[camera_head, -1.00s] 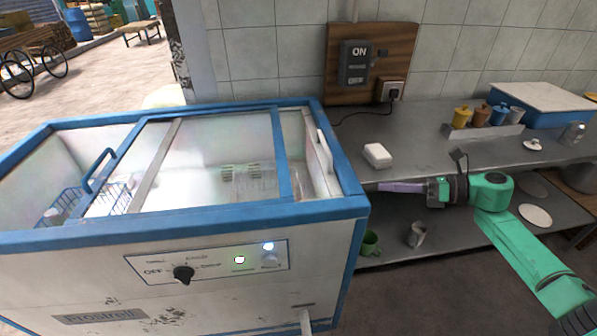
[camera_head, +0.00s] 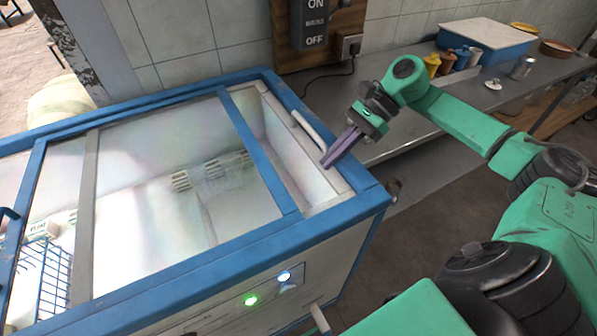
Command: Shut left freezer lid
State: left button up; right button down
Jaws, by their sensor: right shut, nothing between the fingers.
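The freezer (camera_head: 375,205) is a white chest with a blue rim. Blue-framed sliding glass (camera_head: 150,180) covers its middle, with a grey bar across it. A blue handle (camera_head: 8,213) is cut off at the left picture edge. The right end of the freezer is uncovered, and a white handle (camera_head: 308,130) sits near that end. I cannot tell which pane is the left lid. My right gripper (camera_head: 328,163) is shut and empty, its fingers pointing down-left over the right rim beside the white handle. I cannot tell whether it touches. My left gripper is out of view.
A metal counter (camera_head: 430,125) runs along the wall at right, with jars (camera_head: 446,63) and a blue box with a white top (camera_head: 488,36) on it. A switch board with an ON/OFF plate (camera_head: 315,22) hangs above. A wire basket (camera_head: 45,280) stands inside the freezer.

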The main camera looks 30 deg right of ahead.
aim_at(287, 190)
jog(key=x, duration=0.2)
jog(key=p+x, duration=0.1)
jog(key=x, duration=0.1)
jog(key=shift+w+a+r, duration=0.15)
jog(key=shift+w+a, duration=0.05)
jog(key=shift+w, duration=0.1)
jog(key=a+p, duration=0.1)
jog(key=a, duration=0.2)
jog(key=shift+p, duration=0.35)
jog(key=shift+a, duration=0.35)
jog(key=shift+a+f, duration=0.25)
jog(key=shift+f, duration=0.05)
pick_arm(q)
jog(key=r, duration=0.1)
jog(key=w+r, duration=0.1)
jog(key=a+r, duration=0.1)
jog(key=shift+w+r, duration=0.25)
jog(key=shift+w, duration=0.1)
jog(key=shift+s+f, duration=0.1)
